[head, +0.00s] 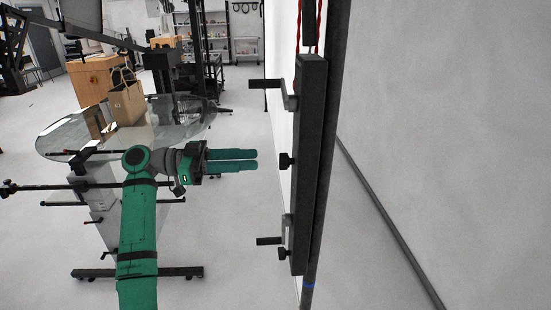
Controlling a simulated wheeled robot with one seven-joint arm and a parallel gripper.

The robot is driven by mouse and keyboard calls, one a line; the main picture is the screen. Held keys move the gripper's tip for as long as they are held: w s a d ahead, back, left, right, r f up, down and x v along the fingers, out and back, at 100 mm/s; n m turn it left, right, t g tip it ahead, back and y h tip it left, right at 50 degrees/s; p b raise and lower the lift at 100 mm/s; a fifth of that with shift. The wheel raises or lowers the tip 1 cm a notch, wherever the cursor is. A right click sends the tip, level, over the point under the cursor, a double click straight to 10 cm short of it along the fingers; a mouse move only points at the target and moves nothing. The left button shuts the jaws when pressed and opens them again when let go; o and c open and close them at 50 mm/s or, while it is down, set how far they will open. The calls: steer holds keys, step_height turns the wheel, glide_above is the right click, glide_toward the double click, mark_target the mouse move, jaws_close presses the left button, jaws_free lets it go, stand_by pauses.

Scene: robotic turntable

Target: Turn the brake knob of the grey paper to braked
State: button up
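A tall dark panel (310,165) stands upright at centre right and carries two black knobs and two crank handles. The upper knob (287,161) sits mid-panel, and the lower knob (284,253) is near its bottom end. The upper crank (288,94) and the lower crank (286,228) stick out to the left. I cannot tell which knob belongs to the grey paper or how either is turned. My gripper (256,160) points right towards the upper knob, with a visible gap before it. Its two green fingers lie close together and hold nothing.
A glass turntable (62,139) with a brown paper bag (126,103) stands left, behind my arm. A large pale grey sheet or wall (450,130) fills the right. Red chains hang at the panel's top. Floor between turntable and panel is clear.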

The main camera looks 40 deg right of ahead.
mark_target(286, 161)
steer(key=x, duration=0.7)
steer(key=shift+d, duration=0.35)
steer(key=shift+s, duration=0.1)
steer(key=c, duration=0.7)
